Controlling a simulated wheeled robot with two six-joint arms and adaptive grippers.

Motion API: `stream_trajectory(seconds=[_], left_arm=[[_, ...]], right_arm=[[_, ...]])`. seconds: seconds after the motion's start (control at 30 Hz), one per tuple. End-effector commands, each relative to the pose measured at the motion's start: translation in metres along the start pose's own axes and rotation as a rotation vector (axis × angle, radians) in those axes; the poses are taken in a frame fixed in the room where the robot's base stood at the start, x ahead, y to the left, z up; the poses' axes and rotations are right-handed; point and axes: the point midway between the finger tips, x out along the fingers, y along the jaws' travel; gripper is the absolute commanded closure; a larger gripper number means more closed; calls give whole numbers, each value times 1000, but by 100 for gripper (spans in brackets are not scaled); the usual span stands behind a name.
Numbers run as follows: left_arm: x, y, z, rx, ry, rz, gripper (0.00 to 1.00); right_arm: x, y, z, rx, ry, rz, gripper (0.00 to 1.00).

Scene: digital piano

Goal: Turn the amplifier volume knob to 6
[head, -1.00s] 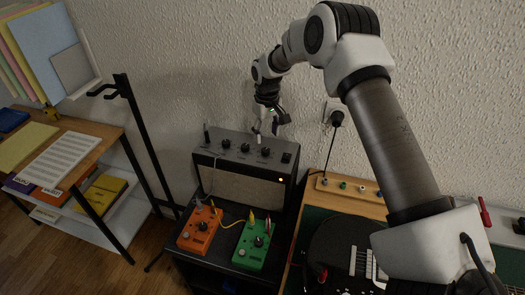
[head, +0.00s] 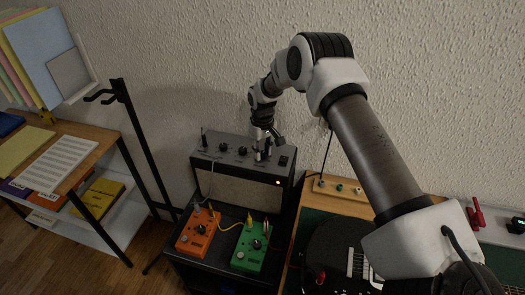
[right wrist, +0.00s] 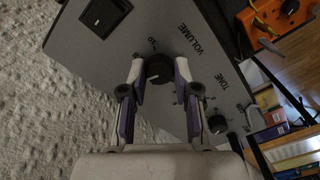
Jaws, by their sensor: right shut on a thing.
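The grey-topped amplifier (head: 228,188) stands below my right arm, with a row of dark knobs on its top panel. My right gripper (head: 262,154) points down at the right end of that row. In the right wrist view the black volume knob (right wrist: 158,67) sits beside the printed word VOLUME. My right gripper (right wrist: 158,78) is shut on this knob, one finger on each side. A pale pointer mark shows on the knob, but I cannot read its exact setting. The tone knob (right wrist: 217,124) is apart from the fingers. My left gripper is out of view.
A dark switch (right wrist: 105,12) is on the panel near the volume knob. An orange pedal (head: 198,232) and a green pedal (head: 250,247) stand in front of the amplifier. A black stand (head: 140,140) is to the left, and the textured wall (head: 200,60) is behind.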

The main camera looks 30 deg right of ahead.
Motion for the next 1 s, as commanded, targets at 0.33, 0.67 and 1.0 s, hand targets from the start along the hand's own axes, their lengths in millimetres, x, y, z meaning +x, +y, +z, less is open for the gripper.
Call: stream_trajectory(seconds=[0.33,0.67,1.0], left_arm=[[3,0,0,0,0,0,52],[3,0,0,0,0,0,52],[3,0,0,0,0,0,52]], right_arm=[[1,0,1,-28,-4,-1,44],[-2,0,0,-28,-1,-1,44],[-72,0,-1,-27,2,-1,44]])
